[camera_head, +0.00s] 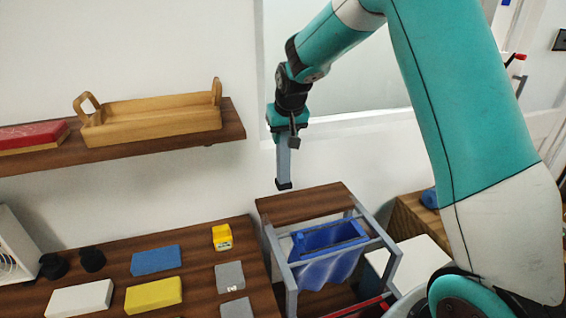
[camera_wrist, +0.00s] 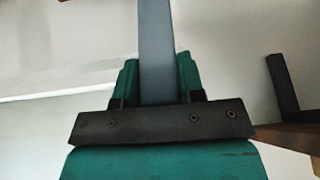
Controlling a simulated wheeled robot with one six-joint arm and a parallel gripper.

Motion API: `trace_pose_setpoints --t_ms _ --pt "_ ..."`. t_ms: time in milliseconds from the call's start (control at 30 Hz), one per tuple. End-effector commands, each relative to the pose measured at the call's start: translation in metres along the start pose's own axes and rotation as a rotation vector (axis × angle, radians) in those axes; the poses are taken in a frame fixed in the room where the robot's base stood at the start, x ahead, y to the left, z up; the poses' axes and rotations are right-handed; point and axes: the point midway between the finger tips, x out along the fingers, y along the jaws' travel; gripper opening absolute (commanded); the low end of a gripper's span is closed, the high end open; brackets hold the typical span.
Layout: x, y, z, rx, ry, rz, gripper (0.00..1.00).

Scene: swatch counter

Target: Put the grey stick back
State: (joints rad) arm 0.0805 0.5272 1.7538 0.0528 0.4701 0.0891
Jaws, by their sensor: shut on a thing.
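My gripper (camera_head: 284,133) is high up in the middle of the head view and points downward. It is shut on the grey stick (camera_head: 284,165), which hangs nearly upright below it and has a dark lower end. The stick is in the air, above and behind the wood-topped frame, apart from the counter. In the wrist view the grey stick (camera_wrist: 156,40) runs up from between the two teal fingers of my gripper (camera_wrist: 158,80). Its far end is cut off by the top edge there.
Left, a counter (camera_head: 205,300) carries blue (camera_head: 156,260), yellow (camera_head: 153,295), white (camera_head: 80,299) and grey (camera_head: 230,277) blocks. A small yellow object (camera_head: 222,237) stands behind. A wall shelf (camera_head: 180,145) holds a wooden tray (camera_head: 150,115).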

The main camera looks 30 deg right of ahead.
Motion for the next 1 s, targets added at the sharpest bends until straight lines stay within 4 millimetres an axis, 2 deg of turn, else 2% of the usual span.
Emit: trace_pose_setpoints --t_ms 100,200,367,600,967,1000 --pt "0.025 0.0 0.011 0.0 -0.006 0.0 0.17" --pt "0.04 -0.002 0.017 -0.001 -0.002 -0.001 0.17" --pt "0.053 -0.002 0.022 -0.002 -0.002 -0.001 0.17" --pt "0.082 -0.002 0.034 -0.002 -0.002 -0.001 0.17" --pt "0.088 -0.002 0.036 -0.002 0.001 -0.001 0.17" --pt "0.088 -0.002 0.036 -0.002 0.001 -0.001 0.38"
